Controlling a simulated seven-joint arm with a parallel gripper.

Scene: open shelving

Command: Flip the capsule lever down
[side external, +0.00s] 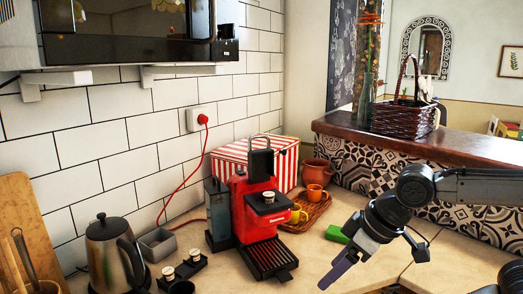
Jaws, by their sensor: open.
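A red capsule coffee machine (259,217) stands on the counter in the middle of the side external view. Its black lever (261,160) stands upright on top, with a thin metal arch above it. The machine's black drip tray (272,260) points toward the lower right. My gripper (338,273) is to the right of the machine, low over the counter and apart from it, pointing down and left. Its jaws are open with nothing seen between them; the fingers overlap from this side.
A red-striped box (228,162) is behind the machine. A wicker tray (306,214) holds orange and yellow cups. A green sponge (337,235) lies near my arm. A steel kettle (113,252) and capsules in a black holder (183,271) stand left. Counter between gripper and machine is clear.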

